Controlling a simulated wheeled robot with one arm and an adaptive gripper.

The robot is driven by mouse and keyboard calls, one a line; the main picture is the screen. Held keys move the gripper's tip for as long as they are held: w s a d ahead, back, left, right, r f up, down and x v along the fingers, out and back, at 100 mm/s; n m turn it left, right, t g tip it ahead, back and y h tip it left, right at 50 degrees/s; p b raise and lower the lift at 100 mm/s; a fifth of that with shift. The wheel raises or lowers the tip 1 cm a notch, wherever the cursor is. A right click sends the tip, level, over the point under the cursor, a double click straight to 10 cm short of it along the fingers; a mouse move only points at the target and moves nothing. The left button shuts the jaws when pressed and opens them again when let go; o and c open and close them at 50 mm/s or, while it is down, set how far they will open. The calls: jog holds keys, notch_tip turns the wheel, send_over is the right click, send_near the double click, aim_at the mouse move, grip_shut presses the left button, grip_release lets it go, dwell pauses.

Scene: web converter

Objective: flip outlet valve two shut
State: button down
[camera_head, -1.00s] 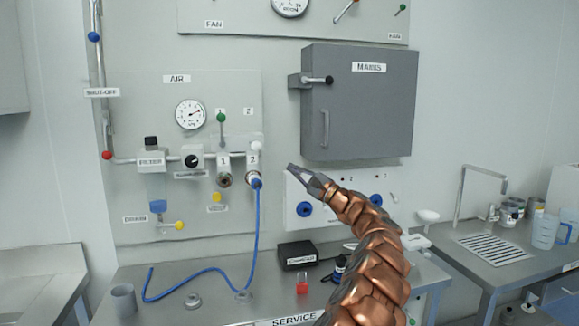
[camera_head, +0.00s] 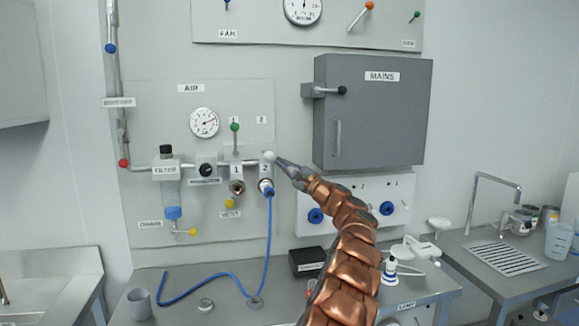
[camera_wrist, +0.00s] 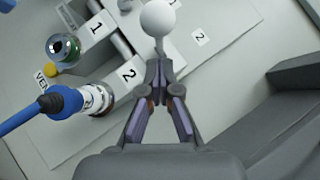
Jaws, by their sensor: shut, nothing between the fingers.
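Outlet valve two has a white ball knob (camera_head: 270,155) on a short stem, just above the outlet block labelled 2 (camera_head: 265,169). In the wrist view the white knob (camera_wrist: 158,17) and its grey stem (camera_wrist: 159,45) are straight ahead of my fingertips. My gripper (camera_head: 280,162) is shut and empty, its tip close to the right of the knob. In the wrist view my gripper (camera_wrist: 159,68) appears at the stem's lower end; I cannot tell whether it touches. A blue hose (camera_head: 269,225) is plugged into outlet 2. Outlet one's green-knobbed lever (camera_head: 235,128) stands upright.
The grey MAINS box (camera_head: 370,112) stands out from the wall right of my gripper. A white panel with blue sockets (camera_head: 316,215) is below it. The pressure gauge (camera_head: 204,122) and filter (camera_head: 166,170) are to the left. The bench holds a black box (camera_head: 306,262).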

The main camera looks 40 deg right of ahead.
jog(key=shift+w+a+r+p, duration=0.35)
jog(key=shift+a+r, duration=0.2)
jog(key=shift+a, duration=0.25)
jog(key=shift+a+r, duration=0.1)
jog(key=shift+d, duration=0.2)
